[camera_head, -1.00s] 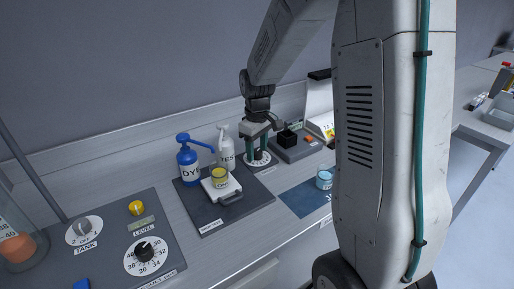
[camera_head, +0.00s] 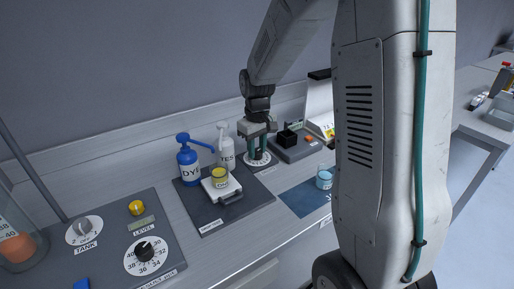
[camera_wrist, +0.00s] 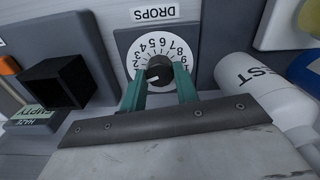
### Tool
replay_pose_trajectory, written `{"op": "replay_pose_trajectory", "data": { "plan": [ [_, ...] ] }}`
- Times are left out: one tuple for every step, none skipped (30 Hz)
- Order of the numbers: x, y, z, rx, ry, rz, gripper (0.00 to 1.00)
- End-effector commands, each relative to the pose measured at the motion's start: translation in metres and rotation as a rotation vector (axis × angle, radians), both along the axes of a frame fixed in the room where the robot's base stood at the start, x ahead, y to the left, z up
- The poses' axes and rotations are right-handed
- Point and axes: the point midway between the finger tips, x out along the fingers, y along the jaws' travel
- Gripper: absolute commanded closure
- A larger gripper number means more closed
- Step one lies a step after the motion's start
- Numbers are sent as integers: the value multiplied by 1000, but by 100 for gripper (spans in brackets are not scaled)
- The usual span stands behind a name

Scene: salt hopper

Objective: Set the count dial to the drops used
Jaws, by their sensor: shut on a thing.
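The count dial (camera_wrist: 157,46) is a white numbered disc on a dark plate, under a label reading DROPS in the wrist view. Part of the scale is hidden by the fingers, and I cannot tell the exact reading.
A white TEST bottle (camera_wrist: 262,88) stands close beside my gripper, with a blue DYE bottle (camera_head: 188,166) farther left. A black open box (camera_wrist: 62,83) is on the other side. A yellow-filled cup (camera_head: 219,174) and a light-blue cup (camera_head: 324,180) stand nearer the front.

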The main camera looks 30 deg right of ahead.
Motion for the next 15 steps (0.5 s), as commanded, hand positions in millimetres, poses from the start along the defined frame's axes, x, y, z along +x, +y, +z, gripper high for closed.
{"op": "replay_pose_trajectory", "data": {
  "plan": [
    [1,-1,1,-1,-2,-41,92],
    [1,-1,1,-1,-2,-68,92],
    [1,-1,1,-1,-2,-105,92],
    [1,-1,1,-1,-2,-134,92],
    [1,-1,1,-1,-2,-162,92],
    [1,-1,1,-1,-2,-201,92],
    [1,-1,1,-1,-2,-230,92],
    [1,-1,1,-1,-2,-258,92],
    [1,-1,1,-1,-2,-296,92],
    [1,-1,1,-1,-2,-325,92],
    [1,-1,1,-1,-3,-353,92],
    [1,-1,1,-1,-3,-392,92],
    [1,-1,1,-1,-3,-420,92],
    [1,-1,1,-1,-3,-448,92],
    [1,-1,1,-1,-3,-486,92]
  ]
}}
